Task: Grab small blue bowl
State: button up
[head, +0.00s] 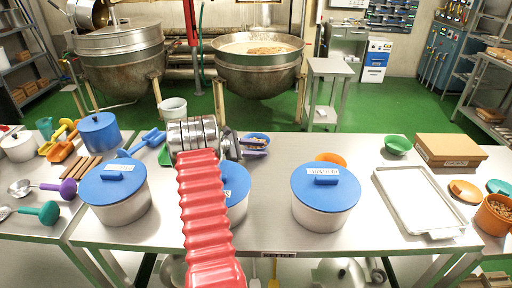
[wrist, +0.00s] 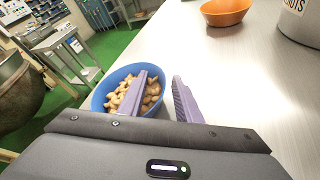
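The small blue bowl (wrist: 101,92) holds tan nut-like pieces and stands upright near the far edge of the steel table. In the head view, the bowl (head: 264,135) is partly hidden behind my gripper (head: 266,147). In the wrist view, my gripper (wrist: 160,84) is open, with a gap between its purple fingers. The left finger overlaps the bowl's right part and contents; the right finger is outside the bowl, over bare table. The bowl's right rim lies between the fingers. I cannot tell whether either finger touches it.
An orange bowl (head: 330,158) and a blue-lidded pot (head: 325,205) stand to the right. A green bowl (head: 398,146), a metal tray (head: 420,203) and a cardboard box (head: 449,150) are farther right. Another blue-lidded pot (head: 116,200) stands left. The table between orange and green bowls is clear.

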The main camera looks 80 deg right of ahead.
jog(key=shift+c, duration=0.5)
grip_shut()
